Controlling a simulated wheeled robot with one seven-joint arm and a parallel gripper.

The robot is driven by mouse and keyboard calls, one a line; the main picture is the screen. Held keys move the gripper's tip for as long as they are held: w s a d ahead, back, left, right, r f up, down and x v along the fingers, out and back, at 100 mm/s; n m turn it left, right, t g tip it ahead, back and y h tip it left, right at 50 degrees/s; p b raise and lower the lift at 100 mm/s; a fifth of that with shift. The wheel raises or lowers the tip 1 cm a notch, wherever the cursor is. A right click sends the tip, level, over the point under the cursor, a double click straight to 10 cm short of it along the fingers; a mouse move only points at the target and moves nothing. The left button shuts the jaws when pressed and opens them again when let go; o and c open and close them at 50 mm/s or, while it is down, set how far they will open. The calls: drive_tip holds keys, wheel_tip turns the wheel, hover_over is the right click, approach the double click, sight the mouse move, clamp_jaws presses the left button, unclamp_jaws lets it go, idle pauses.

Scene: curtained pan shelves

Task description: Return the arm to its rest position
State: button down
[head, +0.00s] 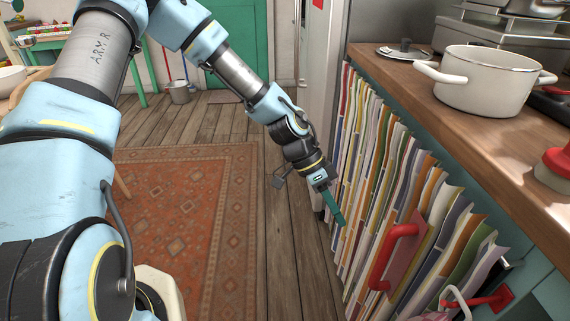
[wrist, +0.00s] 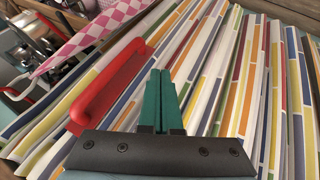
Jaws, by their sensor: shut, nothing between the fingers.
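My arm crosses the head view from the left, bends at the top and comes down to my gripper (head: 336,208) in front of the shelf's striped curtain (head: 378,170). In the wrist view my gripper (wrist: 160,85) shows its two green fingers together with nothing between them. The fingers point at the striped curtain (wrist: 262,90). Whether they touch the cloth I cannot tell.
A red handle (head: 395,255) sticks out at the curtain, close to my gripper; it also shows in the wrist view (wrist: 105,85). The wooden counter (head: 465,135) above holds a white pot (head: 485,85). Wood floor and a rug (head: 190,215) lie clear on the left.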

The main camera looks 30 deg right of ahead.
drive_tip(key=w+a+r+n+t+y+p, duration=0.2)
drive_tip(key=w+a+r+n+t+p, duration=0.3)
drive_tip(key=w+a, duration=0.65)
drive_tip(key=w+a+r+n+t+p, duration=0.1)
drive_tip(key=a+r+n+p, duration=0.1)
drive_tip(key=a+r+n, duration=0.5)
drive_tip(key=w+a+r+n+t+y+p, duration=0.1)
drive_tip(key=a+r+n, duration=0.7)
drive_tip(key=a, duration=1.1)
wheel_tip(320, 180, up, 4)
drive_tip(key=shift+w+a+f+t+p, duration=0.1)
drive_tip(key=shift+w+a+t+p, duration=0.3)
drive_tip(key=shift+w+t+p, duration=0.3)
